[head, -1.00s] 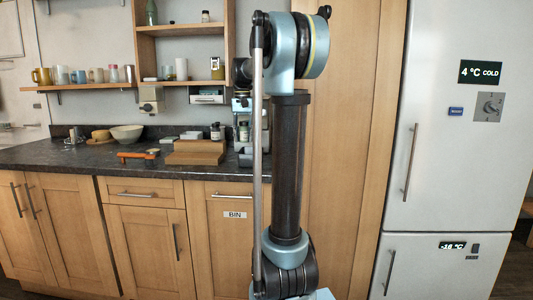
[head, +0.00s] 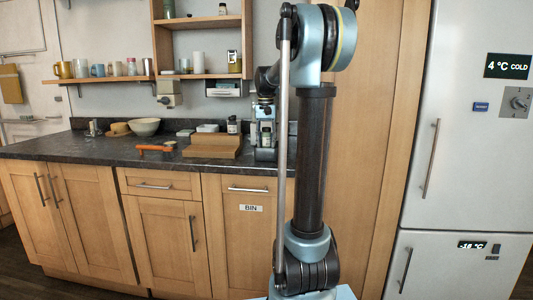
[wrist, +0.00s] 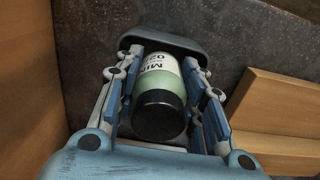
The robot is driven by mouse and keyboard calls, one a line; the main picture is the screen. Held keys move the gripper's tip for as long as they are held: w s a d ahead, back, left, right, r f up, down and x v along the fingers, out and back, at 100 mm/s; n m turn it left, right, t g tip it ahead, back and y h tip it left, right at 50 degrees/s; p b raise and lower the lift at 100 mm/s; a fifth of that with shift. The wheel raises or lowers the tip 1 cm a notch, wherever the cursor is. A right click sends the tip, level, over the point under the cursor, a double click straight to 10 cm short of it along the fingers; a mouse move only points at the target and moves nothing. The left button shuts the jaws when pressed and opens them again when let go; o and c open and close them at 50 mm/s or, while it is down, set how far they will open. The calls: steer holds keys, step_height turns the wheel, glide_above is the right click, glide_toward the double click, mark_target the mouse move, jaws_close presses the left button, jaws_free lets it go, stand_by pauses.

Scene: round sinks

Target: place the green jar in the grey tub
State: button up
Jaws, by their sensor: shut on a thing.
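The green jar (wrist: 170,88) has a black lid and a white label. It stands between the two fingers of my gripper (wrist: 165,82), which is shut on it, lid towards the wrist camera. In the head view my gripper (head: 265,138) points down at the counter's right end, partly hidden by my arm. A dark grey rounded shape, apparently the grey tub (wrist: 188,45), lies at the jar's far end. I cannot tell whether the jar's base is inside it or touching it. The head view shows a small grey shape under the gripper, too small to make out.
A wooden board or box (head: 212,146) lies left of the gripper; its wooden edge (wrist: 270,105) is close in the wrist view. A dark-lidded jar (head: 232,126) stands behind it. An orange-handled item (head: 155,148) and a bowl (head: 144,127) are further left. A tall wood panel stands right.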

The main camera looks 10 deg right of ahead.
mark_target(266, 151)
steer(key=shift+f, duration=2.4)
steer(key=shift+f, duration=0.1)
steer(key=o, duration=0.8)
step_height(266, 151, up, 12)
steer(key=shift+a+r, duration=0.1)
steer(key=s+f+n+t, duration=0.1)
steer(key=s+f+n, duration=0.1)
steer(key=s+f, duration=1.3)
steer(key=s+f+n+t, duration=0.1)
steer(key=s+f, duration=1.4)
steer(key=s, duration=0.5)
steer(key=shift+f+n, duration=0.25)
steer(key=shift+n, duration=0.15)
